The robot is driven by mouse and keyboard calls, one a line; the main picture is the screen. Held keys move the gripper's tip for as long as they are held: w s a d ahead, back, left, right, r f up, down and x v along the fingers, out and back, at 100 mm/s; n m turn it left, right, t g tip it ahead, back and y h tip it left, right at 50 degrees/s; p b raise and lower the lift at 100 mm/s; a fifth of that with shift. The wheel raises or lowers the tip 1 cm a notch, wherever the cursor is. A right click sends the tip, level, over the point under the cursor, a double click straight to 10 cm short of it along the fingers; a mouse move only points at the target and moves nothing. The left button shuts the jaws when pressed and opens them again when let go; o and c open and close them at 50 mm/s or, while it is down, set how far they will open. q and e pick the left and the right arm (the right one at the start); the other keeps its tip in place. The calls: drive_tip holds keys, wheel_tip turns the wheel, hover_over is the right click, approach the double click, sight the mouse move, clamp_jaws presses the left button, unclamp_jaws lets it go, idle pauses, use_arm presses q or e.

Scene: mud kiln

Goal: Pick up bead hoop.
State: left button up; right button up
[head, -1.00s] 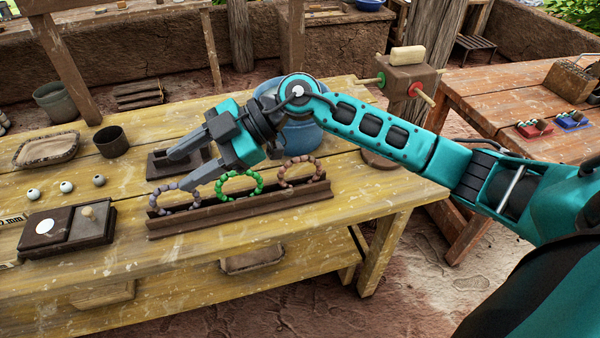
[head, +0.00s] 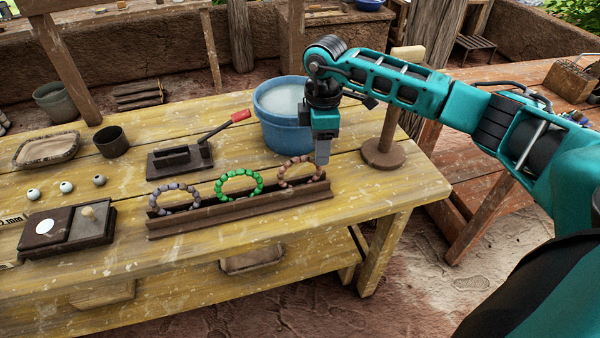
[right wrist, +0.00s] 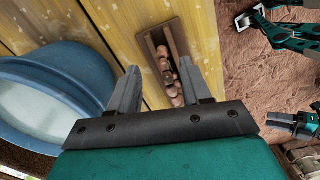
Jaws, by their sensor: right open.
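Three bead hoops stand upright in a row in a long brown grooved rack (head: 240,211) on the yellow table: a grey one (head: 160,191) at left, a green one (head: 228,175) in the middle, a brown one (head: 288,171) at right. My right gripper (head: 322,158) points down at the right end of the rack, beside the brown hoop. In the right wrist view its two fingers are open (right wrist: 160,66), and the brown hoop (right wrist: 174,93) lies between them in line, seen edge-on. It is not held. My left gripper is not seen in the head view.
A blue bucket (head: 281,132) stands just behind the rack, close to my right gripper; it also shows in the right wrist view (right wrist: 93,68). A round wooden stand (head: 383,153) is to the right. A red-handled press (head: 180,159) is behind the grey hoop.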

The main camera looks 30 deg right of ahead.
wheel_tip(320, 180, down, 6)
drive_tip(key=shift+s+a+r, duration=0.1)
drive_tip(key=shift+s+a, duration=0.05)
idle(0.3)
clamp_jaws()
